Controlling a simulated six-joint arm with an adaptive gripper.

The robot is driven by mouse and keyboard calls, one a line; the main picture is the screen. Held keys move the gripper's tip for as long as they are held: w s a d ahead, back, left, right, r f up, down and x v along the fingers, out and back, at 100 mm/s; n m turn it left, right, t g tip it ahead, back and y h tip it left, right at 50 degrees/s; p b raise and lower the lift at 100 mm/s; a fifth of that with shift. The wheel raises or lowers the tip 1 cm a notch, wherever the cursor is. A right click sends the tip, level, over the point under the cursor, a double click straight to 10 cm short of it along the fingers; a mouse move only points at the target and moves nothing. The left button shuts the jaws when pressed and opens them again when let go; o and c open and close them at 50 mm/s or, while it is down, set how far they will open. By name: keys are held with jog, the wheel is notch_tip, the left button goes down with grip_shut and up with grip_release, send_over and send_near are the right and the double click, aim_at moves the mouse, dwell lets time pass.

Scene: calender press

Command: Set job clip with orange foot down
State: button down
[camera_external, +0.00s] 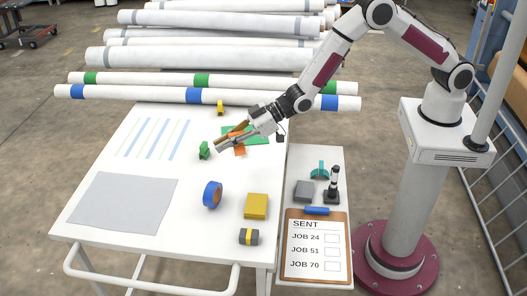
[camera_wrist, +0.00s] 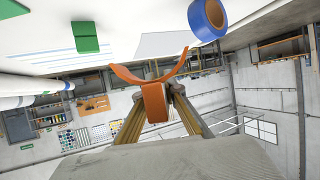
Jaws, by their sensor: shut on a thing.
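An orange clip with two curved arms and a flat tab (camera_wrist: 154,100) is between the fingertips of my gripper (camera_wrist: 160,88) in the wrist view. The tab points toward the wrist camera and the arms spread away from it. In the external view my gripper (camera_external: 232,138) is tilted low over the white table, shut on the orange clip (camera_external: 239,149). A green mat (camera_external: 260,135) lies just behind the gripper. Part of the clip is hidden by the fingers, and I cannot tell whether it touches the table.
A small green object (camera_external: 204,150) stands just left of the gripper. A blue roll (camera_external: 212,194), a yellow block (camera_external: 256,206) and a grey sheet (camera_external: 122,205) are nearer the front. Long rolls (camera_external: 150,92) lie behind. A clipboard (camera_external: 316,248) and teal clip (camera_external: 320,170) are on the side table.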

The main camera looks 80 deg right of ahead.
jog(key=shift+s+d+f, duration=0.1)
jog(key=shift+s+f, duration=0.1)
jog(key=shift+f, duration=0.3)
jog(key=shift+f, duration=0.1)
send_over(228, 177)
jog(key=shift+f, duration=3)
jog(key=shift+f, duration=1.9)
jog(key=shift+f, duration=0.1)
jog(key=c, duration=2.1)
grip_release()
jog(key=shift+r, duration=0.2)
